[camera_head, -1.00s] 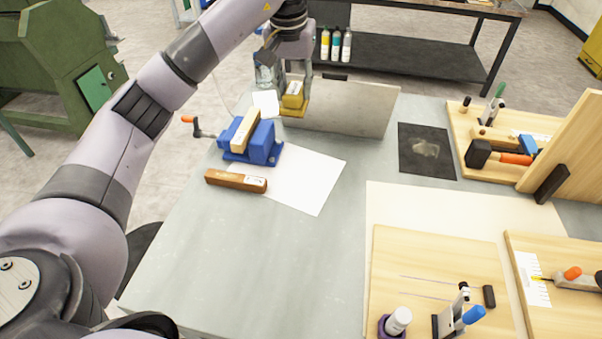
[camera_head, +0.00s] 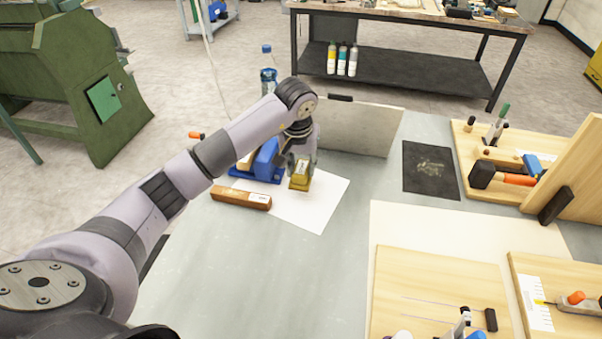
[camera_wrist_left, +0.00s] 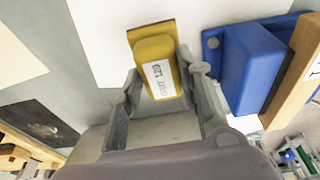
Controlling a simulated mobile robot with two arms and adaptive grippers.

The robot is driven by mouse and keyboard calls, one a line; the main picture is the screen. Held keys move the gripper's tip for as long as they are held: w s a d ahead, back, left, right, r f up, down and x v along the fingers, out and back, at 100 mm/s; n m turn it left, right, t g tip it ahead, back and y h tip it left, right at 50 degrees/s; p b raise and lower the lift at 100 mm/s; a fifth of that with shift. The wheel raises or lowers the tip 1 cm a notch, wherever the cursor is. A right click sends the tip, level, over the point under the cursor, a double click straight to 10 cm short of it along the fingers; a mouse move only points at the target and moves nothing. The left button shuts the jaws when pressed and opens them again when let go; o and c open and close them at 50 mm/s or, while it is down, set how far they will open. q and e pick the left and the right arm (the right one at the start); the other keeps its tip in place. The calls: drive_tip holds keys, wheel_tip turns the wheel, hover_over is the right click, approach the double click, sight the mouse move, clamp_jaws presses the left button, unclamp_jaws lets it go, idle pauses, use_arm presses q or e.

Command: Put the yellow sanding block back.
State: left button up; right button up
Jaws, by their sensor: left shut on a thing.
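The yellow sanding block (camera_head: 300,177), with a white label, is between the fingers of my left gripper (camera_head: 301,163), beside the blue vise (camera_head: 268,160) and over the white paper sheet (camera_head: 322,205). In the left wrist view the block (camera_wrist_left: 152,48) sits between the fingertips, its label facing the camera, with the vise (camera_wrist_left: 248,70) to its right. My left gripper is shut on the block. I cannot tell whether the block touches the sheet. My right gripper is not in view.
A brown wooden bar (camera_head: 241,197) lies at the sheet's left edge. A pale upright panel (camera_head: 360,127) stands behind, with a water bottle (camera_head: 268,75) near it. A dark mat (camera_head: 430,170) and tool boards (camera_head: 440,275) lie to the right. The front middle of the table is clear.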

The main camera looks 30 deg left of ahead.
sight(300, 170)
use_arm(q)
drive_tip(key=x, duration=0.3)
drive_tip(key=shift+s+d+f+p, duration=0.1)
drive_tip(key=shift+s+f+p, duration=0.15)
drive_tip(key=shift+f+p, duration=0.1)
drive_tip(key=shift+r, duration=0.1)
drive_tip(key=o, duration=0.8)
drive_tip(key=shift+c, duration=0.2)
drive_tip(key=o, duration=0.5)
